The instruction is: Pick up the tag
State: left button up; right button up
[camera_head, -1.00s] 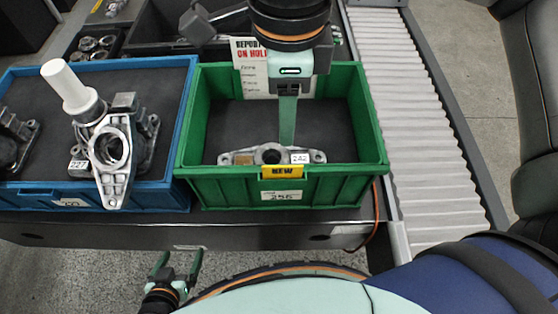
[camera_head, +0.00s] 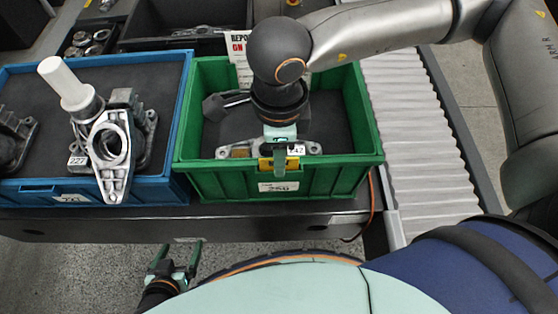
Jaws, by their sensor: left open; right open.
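A yellow tag (camera_head: 265,165) marked NEW hangs on the front rim of the green bin (camera_head: 225,181). My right gripper (camera_head: 280,168) points down at this rim. Its green finger covers the tag's middle and right part. The jaws are open; I cannot tell whether they touch the tag. Behind it in the bin lies a grey metal part (camera_head: 238,152) with a white label reading 242 (camera_head: 296,148), partly hidden by the gripper. My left gripper (camera_head: 178,250) is open and empty, low in front of the table.
A blue bin (camera_head: 30,191) with metal castings and a white-handled tool (camera_head: 66,83) stands left of the green bin. A white sheet reading ON HOLD (camera_head: 238,48) stands at the green bin's back.

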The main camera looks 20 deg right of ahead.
jog(key=shift+c, duration=0.3)
grip_shut()
dwell(0.3)
